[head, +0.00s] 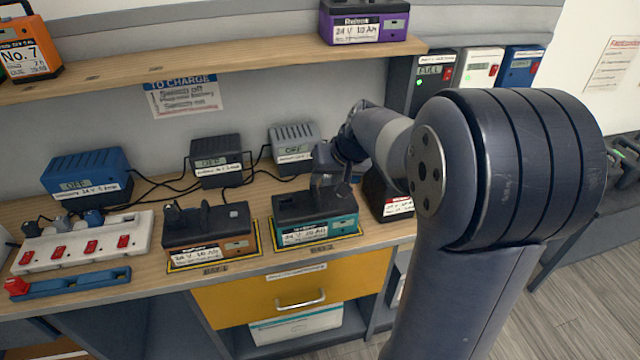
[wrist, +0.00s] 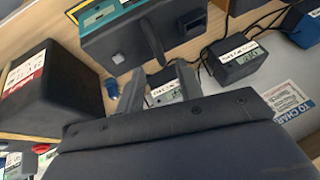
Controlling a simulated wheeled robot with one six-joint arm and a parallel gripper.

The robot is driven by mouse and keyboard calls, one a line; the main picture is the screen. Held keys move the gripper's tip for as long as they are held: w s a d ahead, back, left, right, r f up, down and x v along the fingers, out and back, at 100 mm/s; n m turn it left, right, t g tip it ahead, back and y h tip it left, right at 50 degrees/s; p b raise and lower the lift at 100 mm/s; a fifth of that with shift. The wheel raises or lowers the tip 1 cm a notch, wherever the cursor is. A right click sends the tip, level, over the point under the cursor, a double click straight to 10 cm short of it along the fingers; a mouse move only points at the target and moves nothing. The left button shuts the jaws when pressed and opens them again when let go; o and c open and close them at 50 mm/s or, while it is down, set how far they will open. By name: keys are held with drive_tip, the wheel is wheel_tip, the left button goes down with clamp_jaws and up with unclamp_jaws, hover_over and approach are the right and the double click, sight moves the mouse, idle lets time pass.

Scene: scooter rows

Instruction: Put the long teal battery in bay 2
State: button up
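The long teal battery (head: 318,226) stands upright on the bay 2 mat (head: 358,236), whose yellow-and-black edge shows at its front and right. In the wrist view the battery (wrist: 112,42) is at the top, with its dark handle (wrist: 152,42) toward me. My gripper (head: 328,198) is over the battery's top in the head view. In the wrist view my gripper (wrist: 160,70) has its two fingers apart, with a gap between them. The tips are close to the handle's end; I cannot tell whether they touch it. My wrist hides part of the battery top.
An orange-brown battery (head: 208,237) stands on the bay mat to the left. Chargers (head: 215,160) with cables line the wall behind. A red-switched power strip (head: 85,243) is at the left. A dark box (head: 385,196) stands right of bay 2. A purple battery (head: 362,22) is on the shelf.

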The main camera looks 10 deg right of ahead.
sight(316, 189)
drive_tip(key=v, duration=0.5)
drive_tip(key=shift+s+r, duration=0.1)
drive_tip(key=shift+r, duration=0.15)
drive_tip(key=x, duration=1.2)
drive_tip(key=shift+r, duration=1.75)
